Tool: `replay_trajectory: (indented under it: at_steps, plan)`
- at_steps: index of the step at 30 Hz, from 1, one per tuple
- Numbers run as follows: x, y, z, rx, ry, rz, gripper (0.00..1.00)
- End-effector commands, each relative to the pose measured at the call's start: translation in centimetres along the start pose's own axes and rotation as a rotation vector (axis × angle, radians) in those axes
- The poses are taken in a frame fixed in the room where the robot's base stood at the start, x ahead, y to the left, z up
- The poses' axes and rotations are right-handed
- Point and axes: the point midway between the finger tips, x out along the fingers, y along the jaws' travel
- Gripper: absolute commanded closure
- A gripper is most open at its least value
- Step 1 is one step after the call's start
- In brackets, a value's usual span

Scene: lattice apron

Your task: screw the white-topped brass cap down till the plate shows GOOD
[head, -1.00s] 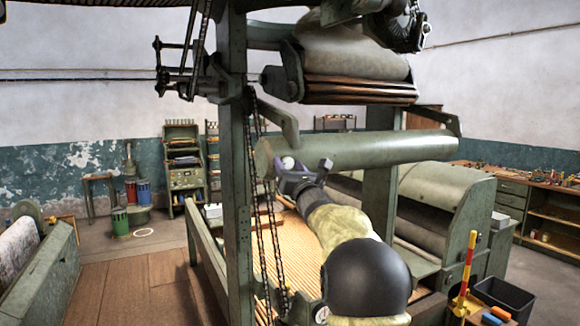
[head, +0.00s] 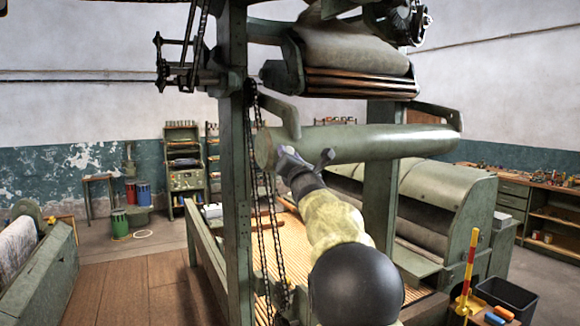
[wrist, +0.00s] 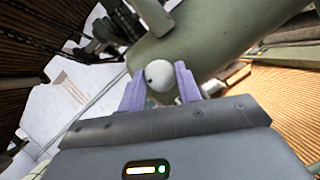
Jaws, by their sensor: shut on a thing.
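The white-topped cap (wrist: 157,76) shows in the wrist view as a round white top with a small dark spot, between the two purple fingers of my gripper (wrist: 160,84). The fingers are shut on it from both sides. Its brass part is hidden. In the head view my gripper (head: 285,155) is at the left part of the thick green beam (head: 375,143), and the cap is hidden behind the jaws. I cannot make out a plate or any reading on it in either view.
A green upright post (head: 235,190) and hanging chains (head: 265,210) stand close to the left of my arm. A padded roller (head: 355,55) hangs above the beam. A slatted wooden bed (head: 285,225) lies below. Open plank floor (head: 135,285) is at the left.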

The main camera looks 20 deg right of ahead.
Motion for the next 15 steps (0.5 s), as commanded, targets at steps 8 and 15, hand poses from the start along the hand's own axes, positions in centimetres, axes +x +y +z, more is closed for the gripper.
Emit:
replay_trajectory:
  at_steps: [8, 15]
  plan:
    - [-0.09, 0.20, -0.17, 0.237, -0.002, -0.095, 0.89]
    - [0.04, 0.38, 0.09, 0.450, -0.001, -0.184, 0.89]
